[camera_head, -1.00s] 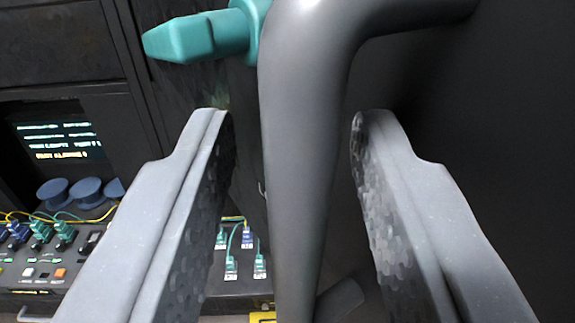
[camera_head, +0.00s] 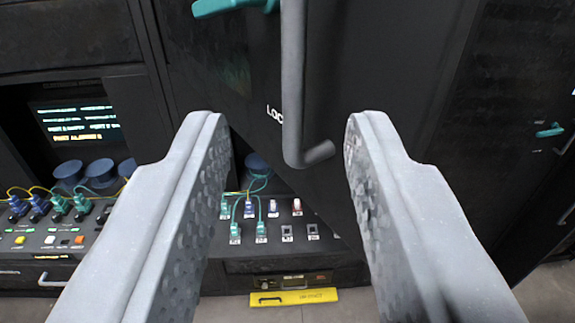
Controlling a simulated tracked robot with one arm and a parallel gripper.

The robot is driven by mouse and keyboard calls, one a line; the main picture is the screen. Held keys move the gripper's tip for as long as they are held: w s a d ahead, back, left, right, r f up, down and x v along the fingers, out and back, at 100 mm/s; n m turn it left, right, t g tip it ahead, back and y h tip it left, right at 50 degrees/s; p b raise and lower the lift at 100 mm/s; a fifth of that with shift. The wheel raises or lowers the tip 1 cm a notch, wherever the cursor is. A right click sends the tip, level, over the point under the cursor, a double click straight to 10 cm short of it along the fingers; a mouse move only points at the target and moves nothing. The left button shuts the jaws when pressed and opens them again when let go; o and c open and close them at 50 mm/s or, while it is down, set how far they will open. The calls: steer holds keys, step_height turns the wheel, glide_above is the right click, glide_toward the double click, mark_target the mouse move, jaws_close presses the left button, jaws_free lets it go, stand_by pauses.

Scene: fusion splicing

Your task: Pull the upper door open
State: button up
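The upper door (camera_head: 390,60) is a dark panel that stands swung out from the cabinet, with the port panel showing beneath its slanted lower edge. Its grey bar handle (camera_head: 293,90) runs down from the top of the picture and bends at its lower end. A teal latch (camera_head: 225,6) sits at the top edge, left of the handle. My gripper (camera_head: 283,125) is open and empty. Its two grey fingers are wide apart, and the handle shows between and beyond them, apparently touching neither.
A lit screen (camera_head: 80,122) and several blue knobs (camera_head: 100,172) are at left. A port panel (camera_head: 275,225) with teal and blue connectors lies below the door. Another dark cabinet (camera_head: 540,90) stands at right, with bare floor (camera_head: 550,295) below.

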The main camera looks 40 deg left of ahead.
steer(key=shift+s+d, duration=0.35)
steer(key=shift+s, duration=0.1)
